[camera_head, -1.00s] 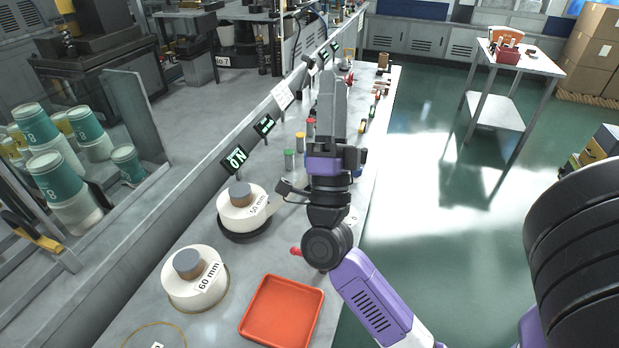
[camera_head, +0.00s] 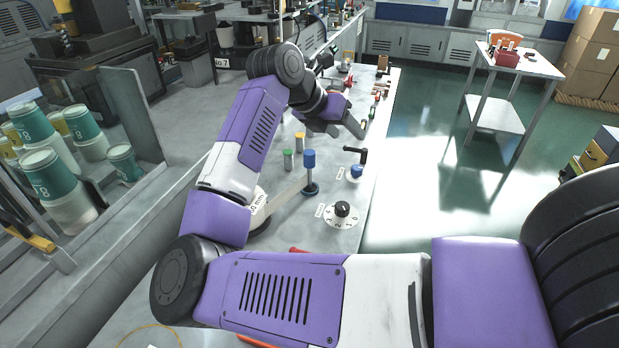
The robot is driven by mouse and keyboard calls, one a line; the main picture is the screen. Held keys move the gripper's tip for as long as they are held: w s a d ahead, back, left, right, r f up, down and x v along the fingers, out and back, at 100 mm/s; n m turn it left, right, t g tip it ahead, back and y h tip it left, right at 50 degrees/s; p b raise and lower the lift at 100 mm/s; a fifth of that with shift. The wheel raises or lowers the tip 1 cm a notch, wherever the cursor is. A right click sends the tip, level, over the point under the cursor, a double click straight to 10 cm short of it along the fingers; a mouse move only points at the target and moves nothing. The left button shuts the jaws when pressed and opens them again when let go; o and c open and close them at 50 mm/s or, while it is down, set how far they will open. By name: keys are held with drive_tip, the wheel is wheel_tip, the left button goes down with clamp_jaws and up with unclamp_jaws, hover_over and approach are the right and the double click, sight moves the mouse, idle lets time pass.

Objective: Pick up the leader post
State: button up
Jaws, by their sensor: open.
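Several slim grey posts with coloured caps stand on the grey bench; I cannot tell which is the leader post. The green-capped post (camera_head: 288,160) and the yellow-capped post (camera_head: 299,142) stand close together, upright. A blue-capped post (camera_head: 309,168) stands nearer, by the end of a pale arm on the bench. My gripper (camera_head: 346,132) is open over the bench, beyond and to the right of these posts, pointing down and right. Nothing shows between its fingers. My wrist and forearm hide the bench behind them, so any red-capped post is hidden.
Small tools (camera_head: 379,90) line the far end. My arm covers most of the near bench and the orange tray. Open green floor lies right of the bench.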

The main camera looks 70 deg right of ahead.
sight(309, 153)
drive_tip(key=w+a+f+t+y, duration=0.1)
drive_tip(key=w+a+t+y, duration=0.25)
drive_tip(key=w, duration=0.45)
drive_tip(key=shift+h, duration=0.25)
drive_tip(key=x, duration=0.5)
drive_tip(key=p+x, duration=0.1)
drive_tip(key=x, duration=0.2)
drive_tip(key=shift+w+a, duration=0.15)
drive_tip(key=shift+w, duration=0.25)
clamp_jaws()
